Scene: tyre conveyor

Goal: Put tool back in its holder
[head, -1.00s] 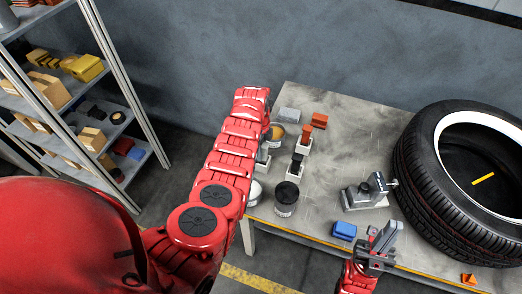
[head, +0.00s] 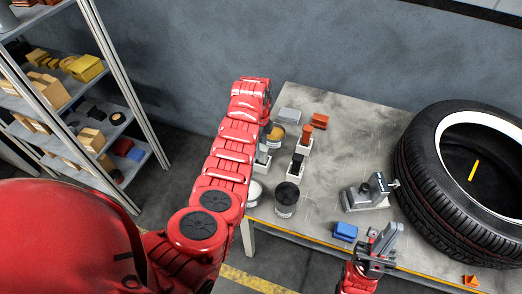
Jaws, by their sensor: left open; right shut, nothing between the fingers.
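Small white holders stand on the table (head: 335,160): one with an orange-red tool (head: 306,133), one with a black tool (head: 297,163), and one with a grey piece (head: 263,157) beside my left arm. My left arm reaches over the table's left edge. Its gripper (head: 266,132) is open, mostly hidden behind the arm's end, close to the grey piece; contact cannot be told. My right gripper (head: 385,238) is shut and empty over the table's front edge. I cannot tell which tool the task means.
A grey device (head: 368,192), blue block (head: 344,231), dark can (head: 287,198), yellow-orange tin (head: 276,134), grey block (head: 289,115) and orange block (head: 320,121) surround clear tabletop. A shelf (head: 110,90) stands left.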

